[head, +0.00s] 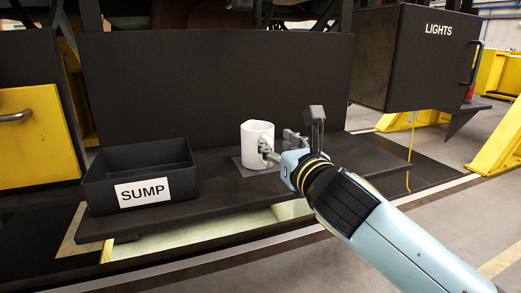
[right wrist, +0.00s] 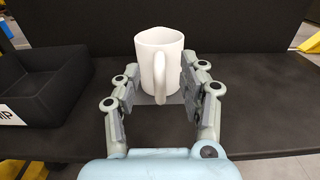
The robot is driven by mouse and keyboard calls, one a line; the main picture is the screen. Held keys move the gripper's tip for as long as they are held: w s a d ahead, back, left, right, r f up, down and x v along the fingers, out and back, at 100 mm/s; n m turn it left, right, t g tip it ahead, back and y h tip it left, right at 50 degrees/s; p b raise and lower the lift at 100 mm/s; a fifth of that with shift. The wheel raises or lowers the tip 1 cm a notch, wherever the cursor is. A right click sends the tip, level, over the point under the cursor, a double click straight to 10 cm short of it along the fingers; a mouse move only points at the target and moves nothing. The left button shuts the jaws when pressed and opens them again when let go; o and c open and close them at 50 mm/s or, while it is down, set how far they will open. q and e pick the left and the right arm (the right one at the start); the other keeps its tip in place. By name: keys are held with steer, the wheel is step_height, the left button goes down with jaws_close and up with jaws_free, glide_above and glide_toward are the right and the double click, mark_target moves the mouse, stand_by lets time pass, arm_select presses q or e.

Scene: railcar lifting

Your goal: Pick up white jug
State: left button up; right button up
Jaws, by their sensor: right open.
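The white jug (head: 258,147) stands upright on a grey patch (head: 242,170) on the dark shelf in the head view. In the right wrist view, the white jug (right wrist: 160,62) has its handle turned toward my right gripper. My right gripper (head: 276,147) is at the jug's right side in the head view. In the right wrist view, my right gripper (right wrist: 160,92) is open, with its fingers on either side of the handle and the jug's near part. I cannot tell whether a finger touches the jug. My left gripper is not in view.
A black bin marked SUMP (head: 142,172) stands on the shelf (head: 230,202) left of the jug. A dark panel (head: 215,85) rises behind the jug. A black LIGHTS box (head: 420,60) hangs at the upper right. The shelf's front strip is clear.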

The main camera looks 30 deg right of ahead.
mark_target(270, 140)
steer(key=x, duration=0.5)
steer(key=shift+a+f, duration=0.1)
steer(key=shift+f, duration=0.05)
jaws_close()
